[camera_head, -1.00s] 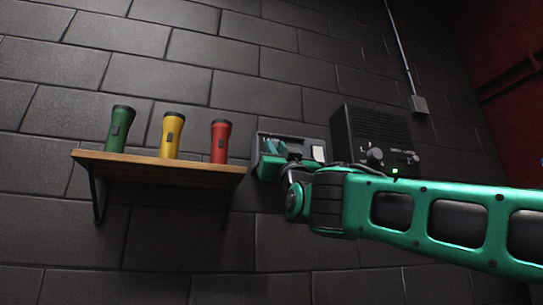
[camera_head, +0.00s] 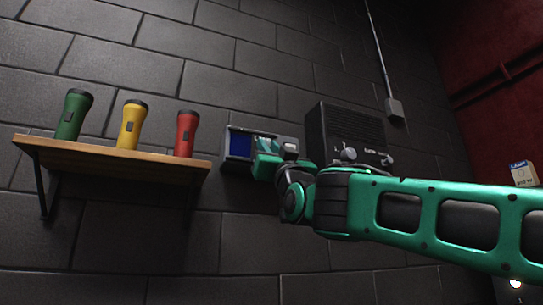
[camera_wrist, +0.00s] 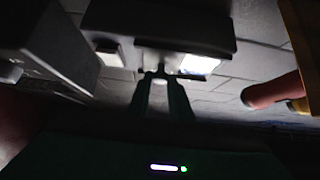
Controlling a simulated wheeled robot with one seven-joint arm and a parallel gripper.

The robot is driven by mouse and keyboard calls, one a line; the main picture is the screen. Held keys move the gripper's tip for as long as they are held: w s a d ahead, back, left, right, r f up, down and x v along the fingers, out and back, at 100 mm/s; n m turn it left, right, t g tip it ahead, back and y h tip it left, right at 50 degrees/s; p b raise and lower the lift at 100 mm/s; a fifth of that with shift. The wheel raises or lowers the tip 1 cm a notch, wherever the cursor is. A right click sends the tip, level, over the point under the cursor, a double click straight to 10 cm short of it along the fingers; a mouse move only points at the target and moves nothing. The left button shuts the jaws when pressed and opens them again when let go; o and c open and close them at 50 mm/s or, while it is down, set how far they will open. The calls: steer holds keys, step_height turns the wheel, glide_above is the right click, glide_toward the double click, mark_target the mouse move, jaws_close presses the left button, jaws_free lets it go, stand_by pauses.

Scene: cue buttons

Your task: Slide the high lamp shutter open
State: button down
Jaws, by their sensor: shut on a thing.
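The lamp shutter's grey wall box (camera_head: 227,160) is beside the shelf, with a blue panel (camera_head: 239,145) uncovered on its left side. My gripper (camera_head: 268,147) is at the middle of the box, in front of the shutter, and hides much of it. In the wrist view my gripper's fingers (camera_wrist: 161,76) are close together at the box's edge, beside a bright patch (camera_wrist: 200,65). They are shut on what seems to be the shutter's handle, which is hard to make out in the dark.
A black speaker-like box (camera_head: 345,130) with knobs is right of the wall box. A small sign reading LAMP (camera_head: 523,173) is at far right.

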steer(key=shift+d, duration=0.15)
steer(key=c, duration=1.6)
jaws_free()
steer(key=shift+w, duration=0.15)
steer(key=v, duration=1.1)
steer(key=shift+w, duration=0.1)
